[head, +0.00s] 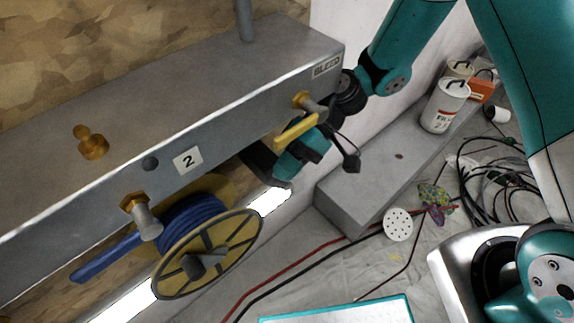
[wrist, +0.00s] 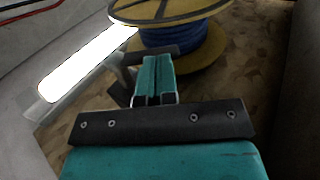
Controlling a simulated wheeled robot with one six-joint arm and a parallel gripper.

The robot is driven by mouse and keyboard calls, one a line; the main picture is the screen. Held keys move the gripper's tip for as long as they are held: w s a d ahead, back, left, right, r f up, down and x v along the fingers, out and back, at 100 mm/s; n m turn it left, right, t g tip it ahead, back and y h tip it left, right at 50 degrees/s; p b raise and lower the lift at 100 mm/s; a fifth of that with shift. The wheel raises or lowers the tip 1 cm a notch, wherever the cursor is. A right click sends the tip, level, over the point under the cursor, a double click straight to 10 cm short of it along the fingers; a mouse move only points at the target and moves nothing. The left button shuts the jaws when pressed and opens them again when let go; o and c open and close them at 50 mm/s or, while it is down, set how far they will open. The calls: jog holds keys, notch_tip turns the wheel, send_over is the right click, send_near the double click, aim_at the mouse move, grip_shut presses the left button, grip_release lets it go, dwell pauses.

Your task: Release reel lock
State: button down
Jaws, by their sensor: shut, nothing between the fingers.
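The reel (head: 207,254) has yellow flanges and blue line wound on it. It hangs below the front of a grey metal box, with a grey hub at its centre. The reel also shows at the top of the wrist view (wrist: 185,38). I cannot tell which part is its lock. My gripper (wrist: 158,62) is shut and empty, its teal fingers pointing toward the reel and apart from it. A dark bar (wrist: 150,53) shows close to the fingertips; contact is unclear. In the head view the gripper is below the box, right of the reel, its tips partly hidden.
The grey box (head: 240,90) carries a yellow-handled valve (head: 296,131), a blue-handled valve (head: 108,257), a brass knob (head: 93,146) and a "2" label (head: 188,160). A bright light strip (head: 270,203) runs below. Cables (head: 500,175) and canisters (head: 444,106) stand at right.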

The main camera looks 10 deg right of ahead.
jog(key=shift+s+a+r+p, duration=0.1)
jog(key=shift+s+a+p, duration=0.05)
jog(key=shift+a+p, duration=0.15)
jog(key=shift+s+a+f+p, duration=0.3)
jog(key=shift+s+a+p, duration=0.3)
jog(key=shift+a, duration=0.2)
jog(key=shift+f, duration=0.15)
jog(key=v, duration=0.7)
jog(key=shift+w+d+r, duration=0.2)
